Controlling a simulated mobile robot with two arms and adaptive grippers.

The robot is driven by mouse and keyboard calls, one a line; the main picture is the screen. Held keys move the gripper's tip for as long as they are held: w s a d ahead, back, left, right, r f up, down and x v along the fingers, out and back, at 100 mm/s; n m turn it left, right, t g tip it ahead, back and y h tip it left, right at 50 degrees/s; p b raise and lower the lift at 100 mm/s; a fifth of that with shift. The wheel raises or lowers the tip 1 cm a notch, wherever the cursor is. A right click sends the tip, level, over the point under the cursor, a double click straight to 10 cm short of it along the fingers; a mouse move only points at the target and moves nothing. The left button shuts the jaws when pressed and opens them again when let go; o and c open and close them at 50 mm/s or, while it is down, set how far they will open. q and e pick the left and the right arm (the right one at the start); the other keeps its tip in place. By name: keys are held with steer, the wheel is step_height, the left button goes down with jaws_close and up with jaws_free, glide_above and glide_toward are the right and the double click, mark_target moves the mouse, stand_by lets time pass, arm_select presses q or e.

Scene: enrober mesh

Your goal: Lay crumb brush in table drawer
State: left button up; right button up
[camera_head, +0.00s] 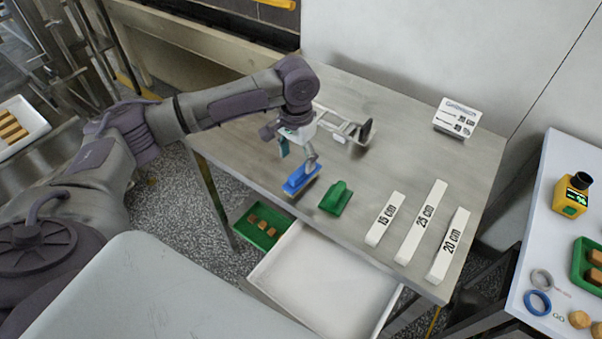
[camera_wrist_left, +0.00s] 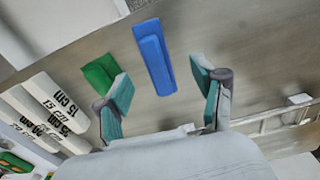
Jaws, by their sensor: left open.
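A blue brush-like block (camera_head: 300,179) with a raised grip and a pale underside lies near the table's front edge. A similar green block (camera_head: 334,198) lies to its right. I cannot tell which is the crumb brush. My left gripper (camera_head: 298,153) is open and empty, just above the blue block. In the left wrist view the blue block (camera_wrist_left: 154,56) shows between and beyond the open fingers (camera_wrist_left: 161,78), apart from them; the green block (camera_wrist_left: 101,72) is partly behind the left finger. The table drawer (camera_head: 325,282) is pulled open and looks empty. My right gripper is out of view.
White bars marked 15 cm (camera_head: 384,219), 25 cm (camera_head: 421,222) and 20 cm (camera_head: 449,244) lie on the right of the table (camera_head: 400,150). A green tray (camera_head: 246,223) with brown pieces sits left of the drawer.

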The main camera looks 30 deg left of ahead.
mark_target(300, 171)
arm_select(q)
steer(key=shift+d+f, duration=0.1)
steer(key=shift+f, duration=0.55)
steer(key=shift+d+f, duration=0.1)
steer(key=shift+f, duration=0.45)
steer(key=shift+f+p, duration=0.35)
step_height(300, 171, down, 4)
steer(key=shift+d+r+p, duration=0.15)
steer(key=shift+p, duration=0.35)
steer(key=shift+f, duration=0.35)
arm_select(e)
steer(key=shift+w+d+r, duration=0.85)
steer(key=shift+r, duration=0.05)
arm_select(q)
steer(key=shift+c, duration=0.2)
jaws_close()
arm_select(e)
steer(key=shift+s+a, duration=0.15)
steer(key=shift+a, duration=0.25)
